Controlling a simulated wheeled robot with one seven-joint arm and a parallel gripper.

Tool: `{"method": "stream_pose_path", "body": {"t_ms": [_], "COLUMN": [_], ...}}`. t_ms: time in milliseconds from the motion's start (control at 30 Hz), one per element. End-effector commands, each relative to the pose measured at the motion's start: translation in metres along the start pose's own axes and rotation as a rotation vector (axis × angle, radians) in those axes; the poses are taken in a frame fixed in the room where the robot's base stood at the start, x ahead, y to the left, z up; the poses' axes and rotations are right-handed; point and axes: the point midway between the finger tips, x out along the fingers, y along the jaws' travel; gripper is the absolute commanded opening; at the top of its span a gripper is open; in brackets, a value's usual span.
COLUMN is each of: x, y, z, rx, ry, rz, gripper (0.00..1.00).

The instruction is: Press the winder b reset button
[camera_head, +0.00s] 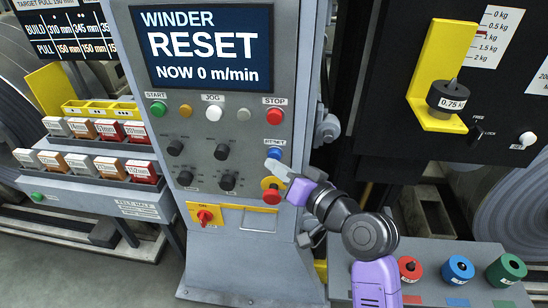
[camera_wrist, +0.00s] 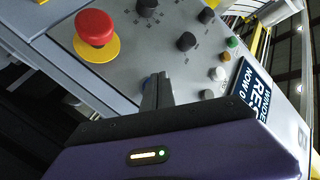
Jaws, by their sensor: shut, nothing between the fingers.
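The grey winder control panel (camera_head: 222,135) stands in the middle of the head view. Its blue reset button (camera_head: 274,153) sits at the panel's right side, above the red emergency stop (camera_head: 271,196) on its yellow collar. My gripper (camera_head: 272,164) is shut and empty, its fingertips at or just below the blue button. In the wrist view the shut fingers (camera_wrist: 159,77) point at the panel face and hide most of the blue button (camera_wrist: 146,84). I cannot tell whether they touch it. The screen (camera_head: 204,46) reads "WINDER RESET NOW 0 m/min".
The emergency stop also shows in the wrist view (camera_wrist: 95,28), close to the fingers. Several black knobs (camera_head: 221,151) and a red stop button (camera_head: 274,116) are nearby. A yellow bracket with a weight (camera_head: 447,96) stands at the right. Coloured spools (camera_head: 457,271) lie at the lower right.

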Motion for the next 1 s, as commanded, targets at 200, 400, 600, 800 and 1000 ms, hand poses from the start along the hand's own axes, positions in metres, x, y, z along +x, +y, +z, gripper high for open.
{"method": "stream_pose_path", "body": {"t_ms": [200,400,600,800,1000], "x": [-0.0001,0.0007,0.0023,0.0038,0.0053], "y": [-0.0001,0.0006,0.0019,0.0030,0.0039], "z": [0.0002,-0.0001,-0.0009,-0.0020,-0.0036], "rx": [0.000,0.000,0.000,0.000,0.000], "ry": [-0.001,-0.001,-0.001,-0.001,0.000], "rz": [0.000,0.000,0.000,0.000,0.000], "gripper": [0.00,0.00,0.00,0.00,0.00]}}
